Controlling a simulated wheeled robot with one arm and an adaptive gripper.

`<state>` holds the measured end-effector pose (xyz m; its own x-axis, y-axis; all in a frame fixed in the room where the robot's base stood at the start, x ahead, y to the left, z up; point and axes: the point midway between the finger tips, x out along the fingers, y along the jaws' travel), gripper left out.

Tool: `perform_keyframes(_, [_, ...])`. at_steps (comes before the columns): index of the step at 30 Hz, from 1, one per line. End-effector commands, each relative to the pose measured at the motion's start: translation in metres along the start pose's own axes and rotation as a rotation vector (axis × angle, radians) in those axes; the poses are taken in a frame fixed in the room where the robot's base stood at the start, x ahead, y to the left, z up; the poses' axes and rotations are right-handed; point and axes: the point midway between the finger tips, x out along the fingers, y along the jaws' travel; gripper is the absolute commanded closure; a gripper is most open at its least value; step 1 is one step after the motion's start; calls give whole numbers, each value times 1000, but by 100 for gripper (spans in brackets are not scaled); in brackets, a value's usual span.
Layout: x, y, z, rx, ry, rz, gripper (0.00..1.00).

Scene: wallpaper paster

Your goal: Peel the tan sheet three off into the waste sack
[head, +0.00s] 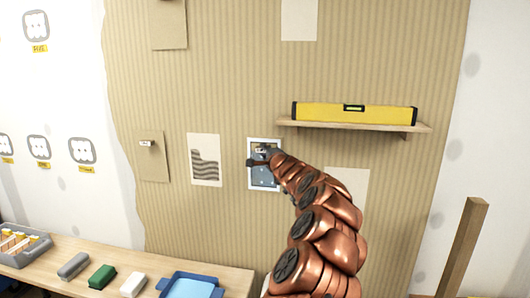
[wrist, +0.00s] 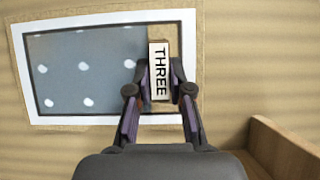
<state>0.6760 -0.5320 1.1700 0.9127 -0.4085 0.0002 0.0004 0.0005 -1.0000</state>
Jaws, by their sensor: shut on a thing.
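My gripper (wrist: 160,88) is shut on a small tab labelled THREE (wrist: 160,70), with one finger on each side. The tab stands over a blue-grey panel with white dots and a white border (wrist: 75,70) on the wall. The panel also shows in the head view (head: 264,182), partly behind my gripper (head: 262,157). A thin tan rim shows around the white border in the wrist view. I cannot make out a tan sheet joined to the tab. The waste sack is not in view.
A wooden shelf (head: 350,126) with a yellow level (head: 355,113) juts out above right of the panel. Tan sheets (head: 153,168) and a patterned sheet (head: 205,172) are on the wall at left. A bench (head: 130,262) below holds blocks and a blue tray (head: 190,287). A wooden post (head: 466,240) stands at right.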

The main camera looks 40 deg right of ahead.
Motion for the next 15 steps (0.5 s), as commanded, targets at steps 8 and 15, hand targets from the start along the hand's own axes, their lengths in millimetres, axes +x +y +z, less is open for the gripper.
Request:
perform_keyframes(8, [-2, 1, 1, 1, 1, 0, 100])
perform_keyframes(15, [-5, 2, 3, 1, 1, 1, 100])
